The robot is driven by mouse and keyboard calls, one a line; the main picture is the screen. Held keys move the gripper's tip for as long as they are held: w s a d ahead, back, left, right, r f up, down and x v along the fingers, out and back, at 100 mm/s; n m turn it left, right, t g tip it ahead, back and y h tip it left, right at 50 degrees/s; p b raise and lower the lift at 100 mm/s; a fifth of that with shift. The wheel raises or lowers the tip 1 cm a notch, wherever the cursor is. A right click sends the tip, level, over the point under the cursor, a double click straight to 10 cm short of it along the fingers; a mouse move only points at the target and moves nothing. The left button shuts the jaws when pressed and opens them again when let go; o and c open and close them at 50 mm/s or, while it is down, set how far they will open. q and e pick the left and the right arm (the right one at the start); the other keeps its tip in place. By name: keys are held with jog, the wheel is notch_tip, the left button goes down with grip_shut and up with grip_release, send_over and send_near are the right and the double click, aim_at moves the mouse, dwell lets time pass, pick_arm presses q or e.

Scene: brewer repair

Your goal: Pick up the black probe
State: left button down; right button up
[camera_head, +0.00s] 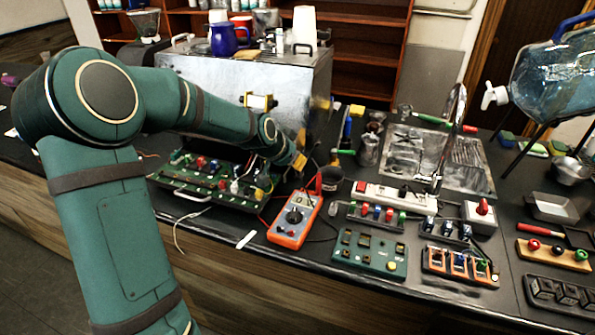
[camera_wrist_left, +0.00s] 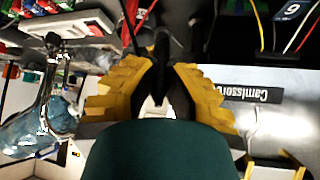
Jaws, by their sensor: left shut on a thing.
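My left gripper (camera_head: 301,158) is in front of the right end of the steel brewer, above the counter and behind the orange multimeter (camera_head: 295,218). In the left wrist view my left gripper (camera_wrist_left: 160,82) shows its yellow stepped fingers closed on a slim black piece, the black probe (camera_wrist_left: 161,44), which stands up between them. In the head view the arm and wrist mostly hide the probe. Dark leads run over the counter near the multimeter. My right gripper is in neither view.
The steel brewer (camera_head: 270,85) stands behind my arm, with its green panel (camera_head: 205,185) open in front. A white power strip (camera_head: 395,197), switch boards and a green socket board (camera_head: 368,255) crowd the counter to the right. A water jug (camera_head: 555,75) stands at far right.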

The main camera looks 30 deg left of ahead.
pick_arm(q)
jog(key=s+a+r+g+p, duration=0.1)
jog(key=s+g+p, duration=0.2)
jog(key=s, duration=1.7)
jog(key=shift+s+a+r, duration=0.25)
jog(key=shift+a+r, duration=0.05)
jog(key=shift+a, duration=0.1)
